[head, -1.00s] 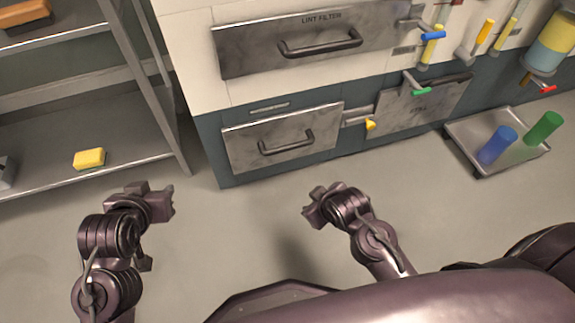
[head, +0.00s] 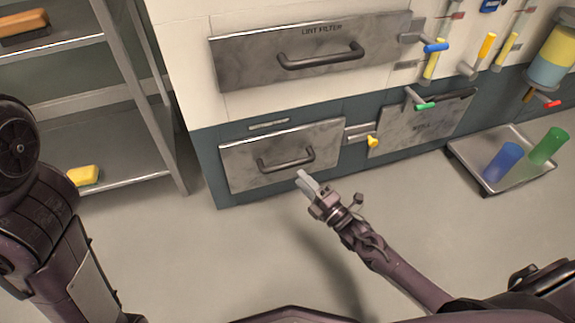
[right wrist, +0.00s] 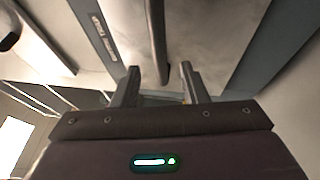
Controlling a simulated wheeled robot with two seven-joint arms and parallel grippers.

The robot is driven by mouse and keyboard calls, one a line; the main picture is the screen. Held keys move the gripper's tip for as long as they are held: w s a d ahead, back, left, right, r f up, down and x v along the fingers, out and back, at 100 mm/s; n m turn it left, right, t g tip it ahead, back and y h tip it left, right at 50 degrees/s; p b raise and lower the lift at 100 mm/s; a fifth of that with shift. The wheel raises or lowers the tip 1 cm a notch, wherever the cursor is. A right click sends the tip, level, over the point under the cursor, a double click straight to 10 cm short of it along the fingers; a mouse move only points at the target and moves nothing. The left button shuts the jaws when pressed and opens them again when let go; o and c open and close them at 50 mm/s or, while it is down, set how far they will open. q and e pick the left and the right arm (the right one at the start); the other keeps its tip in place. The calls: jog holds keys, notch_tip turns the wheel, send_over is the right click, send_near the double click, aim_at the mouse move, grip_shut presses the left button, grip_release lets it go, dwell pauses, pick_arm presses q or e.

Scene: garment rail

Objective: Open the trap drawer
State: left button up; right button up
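The trap drawer is most likely the lower grey metal drawer front (head: 238,163), under a small label plate whose text is too small to read. It looks shut. Its dark bar handle (head: 285,163) also shows in the right wrist view (right wrist: 156,35). My right gripper (head: 303,178) is just in front of and below the handle's right part. In the right wrist view my right gripper (right wrist: 161,78) is open, with the handle lined up between its fingers; whether it touches them I cannot tell. My left arm shows at the left edge, its gripper out of view.
The lint filter panel (head: 240,67) sits above. Right of the drawer are a yellow-ended valve (head: 372,141), a green-handled valve (head: 420,105) and a floor tray (head: 468,157) with blue and green cups. A metal shelf (head: 110,150) stands left.

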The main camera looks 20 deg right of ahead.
aim_at(288, 163)
jog(key=b+x, duration=0.3)
jog(key=x, duration=0.3)
jog(key=shift+w+f, duration=0.1)
jog(key=shift+w, duration=0.05)
jog(key=shift+w+a+r, duration=0.2)
jog(key=shift+w+a, duration=0.1)
jog(key=shift+w, duration=0.1)
jog(key=shift+c, duration=0.3)
grip_shut()
